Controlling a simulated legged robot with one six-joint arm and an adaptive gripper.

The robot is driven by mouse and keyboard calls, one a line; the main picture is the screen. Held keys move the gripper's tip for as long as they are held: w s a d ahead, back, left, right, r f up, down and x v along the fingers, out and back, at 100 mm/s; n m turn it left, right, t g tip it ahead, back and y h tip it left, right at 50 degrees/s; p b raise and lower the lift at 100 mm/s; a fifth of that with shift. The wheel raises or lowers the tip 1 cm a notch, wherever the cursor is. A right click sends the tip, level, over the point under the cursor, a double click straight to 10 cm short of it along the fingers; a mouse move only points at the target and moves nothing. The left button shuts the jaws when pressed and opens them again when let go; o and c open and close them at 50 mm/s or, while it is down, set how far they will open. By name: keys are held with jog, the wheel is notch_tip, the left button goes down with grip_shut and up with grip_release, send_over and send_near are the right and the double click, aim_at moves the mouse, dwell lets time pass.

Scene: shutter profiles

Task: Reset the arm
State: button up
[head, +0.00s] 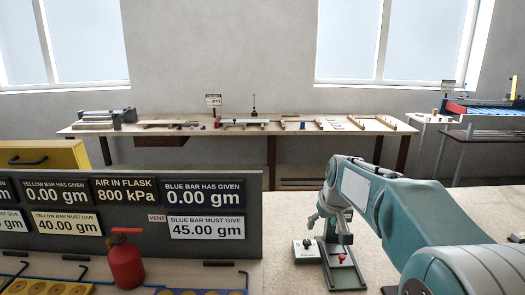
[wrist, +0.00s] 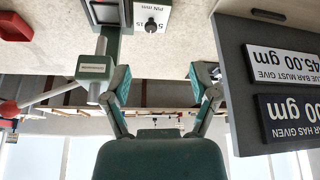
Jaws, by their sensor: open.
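My gripper (wrist: 163,82) shows in the wrist view with its two teal fingers spread and nothing between them. The wrist view is upside down. In the head view my teal arm reaches in from the right, and its wrist end is over the green bench press (head: 341,262). The press also shows in the wrist view (wrist: 97,68), left of my fingers, with a lever ending in a red ball (wrist: 10,109). A white box with a black knob (wrist: 151,25), marked "PIN mm", stands beside the press. I cannot tell the exact gap between fingers and press.
A dark display panel (head: 130,215) with weight readouts stands at left. In front of it are a red flask (head: 125,262) and a tool tray. A yellow case (head: 45,155) is behind it. A long workbench (head: 250,127) runs along the back wall. Bare bench top lies right of the panel.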

jog(key=s+r+m, duration=0.1)
jog(key=s+r, duration=0.1)
jog(key=s, duration=0.7)
jog(key=s+r, duration=0.2)
jog(key=s, duration=0.6)
jog(key=s+f, duration=0.2)
jog(key=s, duration=0.5)
jog(key=s+f+m+t, duration=0.1)
jog(key=s+f, duration=0.2)
jog(key=s, duration=0.5)
jog(key=shift+a+h, duration=0.35)
jog(key=shift+h, duration=0.05)
